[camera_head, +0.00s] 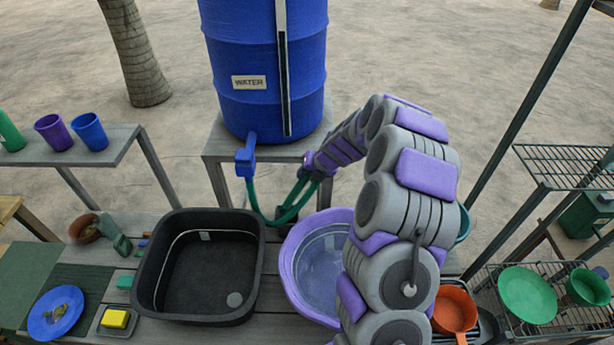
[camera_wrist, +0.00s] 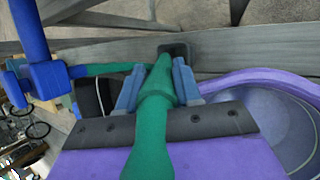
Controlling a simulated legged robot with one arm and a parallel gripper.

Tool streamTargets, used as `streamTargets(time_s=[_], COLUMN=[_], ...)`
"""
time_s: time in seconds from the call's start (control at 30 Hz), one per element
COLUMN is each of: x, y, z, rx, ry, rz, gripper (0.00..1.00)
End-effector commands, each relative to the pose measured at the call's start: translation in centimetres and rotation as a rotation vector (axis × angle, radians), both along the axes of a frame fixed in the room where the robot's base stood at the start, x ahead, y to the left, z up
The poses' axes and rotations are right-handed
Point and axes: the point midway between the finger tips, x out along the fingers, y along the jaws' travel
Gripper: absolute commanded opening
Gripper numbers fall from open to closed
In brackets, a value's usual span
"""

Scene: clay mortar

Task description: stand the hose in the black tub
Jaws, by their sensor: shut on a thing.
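The green hose (camera_head: 250,197) hangs from the blue tap (camera_head: 245,160) of the water barrel and loops toward my gripper. The black tub (camera_head: 203,276) stands on the wooden counter, left of the purple basin, and looks empty apart from a drain-like disc. In the wrist view, my gripper (camera_wrist: 158,88) is shut on the green hose (camera_wrist: 154,118), its blue fingers on either side of it. The hose runs back over the purple palm. In the head view, my gripper (camera_head: 308,172) is at the barrel stand, behind the purple basin and right of the tub; its fingers are hard to make out.
The purple basin (camera_head: 290,262) stands close beside the tub. The blue barrel (camera_head: 265,70) rests on a grey stand (camera_head: 214,149) behind. A blue plate (camera_head: 40,322) and yellow sponge (camera_head: 115,319) lie left of the tub. An orange pan (camera_head: 455,306) and dish rack are at right.

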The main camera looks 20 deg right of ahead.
Motion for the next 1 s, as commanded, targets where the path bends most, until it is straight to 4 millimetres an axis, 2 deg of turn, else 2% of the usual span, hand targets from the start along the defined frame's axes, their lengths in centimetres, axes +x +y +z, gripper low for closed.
streamTargets(time_s=[0.03,0.1,1.0], x=[-0.1,-0.2,-1.6], y=[-0.2,-0.5,-3.4], z=[1.1,1.7,8.5], rx=[0.0,0.0,0.001], ry=[0.0,0.001,0.001], rz=[-0.001,-0.001,-0.002], gripper=[0.05,0.05,0.05])
